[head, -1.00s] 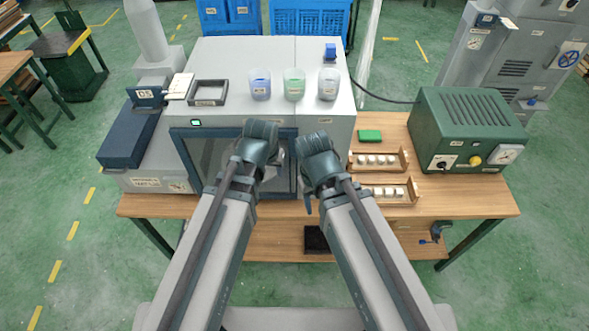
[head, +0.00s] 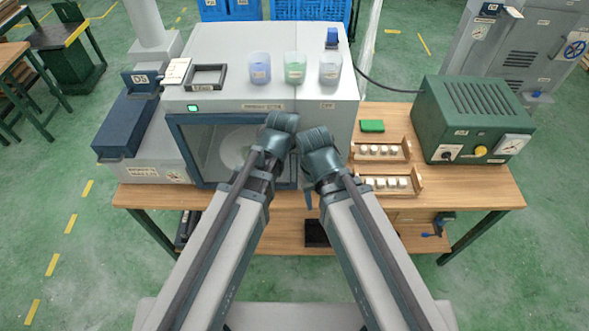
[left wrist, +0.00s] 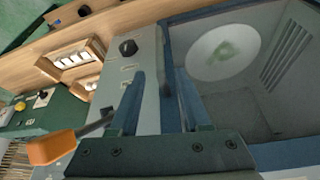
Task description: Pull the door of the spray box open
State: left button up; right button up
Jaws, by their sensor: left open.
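The spray box (head: 225,80) is a pale grey cabinet on the wooden table. Its blue-framed glass door (head: 190,150) is on the front and looks shut. A pale disc shows through the glass, and in the left wrist view a green thing is on it. My left gripper (left wrist: 160,90) is open, its two fingers pointing at the front near the door's right-hand frame (left wrist: 165,45); I cannot tell whether they touch it. In the head view the left gripper (head: 280,125) hides part of the door's right side. My right gripper (head: 318,150) is beside it; its fingers are not clear.
Several cups and a small tray (head: 207,77) stand on the box. Wooden racks (head: 390,185) with white pieces and a green machine (head: 470,120) are on the right. A black knob (left wrist: 128,47) is on the panel beside the door.

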pick_arm(q)
jog(key=b+x, duration=0.8)
jog(key=x, duration=0.1)
jog(key=shift+f, duration=0.35)
jog(key=shift+r, duration=0.1)
jog(key=shift+c, duration=0.3)
grip_shut()
dwell(0.6)
